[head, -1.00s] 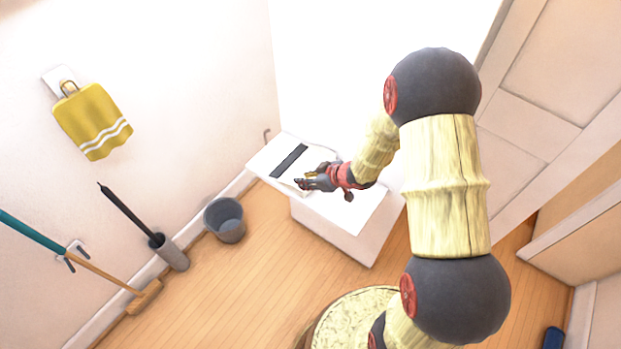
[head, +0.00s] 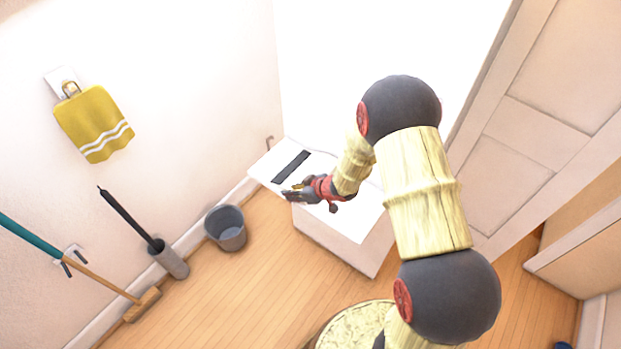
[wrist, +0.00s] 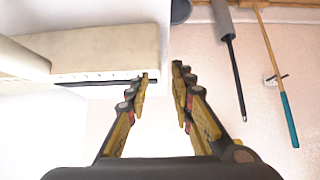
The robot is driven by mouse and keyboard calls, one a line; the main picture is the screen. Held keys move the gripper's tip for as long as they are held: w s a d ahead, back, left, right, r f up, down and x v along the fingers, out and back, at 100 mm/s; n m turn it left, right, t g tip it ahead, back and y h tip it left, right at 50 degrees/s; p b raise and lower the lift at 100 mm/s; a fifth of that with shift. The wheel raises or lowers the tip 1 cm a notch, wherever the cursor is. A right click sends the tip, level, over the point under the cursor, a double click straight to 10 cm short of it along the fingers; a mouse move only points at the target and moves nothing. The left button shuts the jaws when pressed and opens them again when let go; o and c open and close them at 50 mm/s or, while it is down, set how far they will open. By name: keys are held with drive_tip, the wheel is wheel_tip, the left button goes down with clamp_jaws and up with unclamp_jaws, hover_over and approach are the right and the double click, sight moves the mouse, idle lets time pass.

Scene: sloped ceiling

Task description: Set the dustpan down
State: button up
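A pale, flat piece with a black strip, which looks like the dustpan (head: 272,168), lies on top of the white box (head: 335,250) and sticks out past its left edge. Its pale colour blends with the box top. In the wrist view the pale dustpan body (wrist: 100,48) shows at the upper left, with a thick bar like a handle running to the left edge. My gripper (head: 290,194) is just in front of it at the box's left end. In the wrist view my gripper (wrist: 161,72) has its fingers apart with nothing between them. I cannot tell whether a finger touches the dustpan.
A grey bucket (head: 227,231) stands on the floor left of the box. A yellow towel (head: 93,122) hangs above. The floor in front is clear.

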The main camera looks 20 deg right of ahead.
drive_tip(key=shift+c, duration=0.8)
drive_tip(key=c, duration=0.4)
drive_tip(key=shift+r, duration=0.1)
clamp_jaws()
